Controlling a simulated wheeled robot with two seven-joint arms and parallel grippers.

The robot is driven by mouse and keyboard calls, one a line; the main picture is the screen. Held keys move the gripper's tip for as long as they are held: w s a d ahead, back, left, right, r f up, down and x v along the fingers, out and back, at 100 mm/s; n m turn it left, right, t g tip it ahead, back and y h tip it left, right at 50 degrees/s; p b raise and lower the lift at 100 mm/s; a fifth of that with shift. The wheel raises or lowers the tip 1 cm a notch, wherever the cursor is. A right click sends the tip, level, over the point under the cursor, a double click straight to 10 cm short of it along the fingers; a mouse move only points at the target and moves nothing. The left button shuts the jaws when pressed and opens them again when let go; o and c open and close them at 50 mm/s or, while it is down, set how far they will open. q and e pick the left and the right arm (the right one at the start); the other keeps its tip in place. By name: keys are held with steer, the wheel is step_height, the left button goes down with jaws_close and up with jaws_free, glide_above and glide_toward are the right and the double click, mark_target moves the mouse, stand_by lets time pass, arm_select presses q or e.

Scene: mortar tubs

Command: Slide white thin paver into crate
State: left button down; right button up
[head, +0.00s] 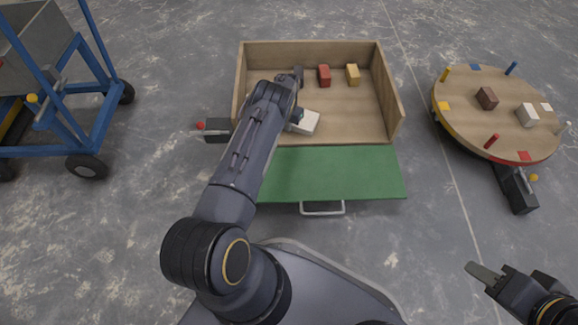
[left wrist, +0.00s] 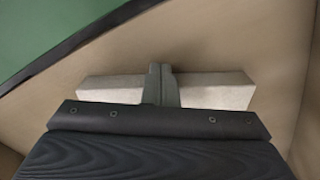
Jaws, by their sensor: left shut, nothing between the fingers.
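The white thin paver (head: 305,123) lies flat on the floor of the wooden crate (head: 352,115), left of its middle and near the green front flap. My left arm reaches into the crate and hides part of the paver. My left gripper (head: 295,116) is beside the paver. In the left wrist view the left gripper (left wrist: 162,84) is shut with nothing between its fingers. The paver (left wrist: 217,91) shows on both sides of the fingertips, which are against or just above it; contact is not clear. My right gripper (head: 484,273) is at the lower right, away from the crate.
The green flap (head: 330,172) with a metal handle lies lowered at the crate's front. A red block (head: 324,75) and a yellow block (head: 352,74) sit at the crate's back. A round table (head: 500,115) stands right, a blue cart (head: 75,110) left.

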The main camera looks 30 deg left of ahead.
arm_select(q)
steer(key=shift+w, duration=0.15)
steer(key=shift+w+a, duration=0.45)
steer(key=shift+w, duration=0.25)
steer(key=r+p, duration=0.3)
steer(key=s+r+p, duration=0.1)
steer(key=r+p, duration=0.1)
steer(key=shift+d, duration=0.35)
steer(key=r+p, duration=0.2)
steer(key=s+r+p, duration=0.1)
steer(key=r, duration=0.1)
steer(key=shift+d+p, duration=0.2)
steer(key=shift+p, duration=0.15)
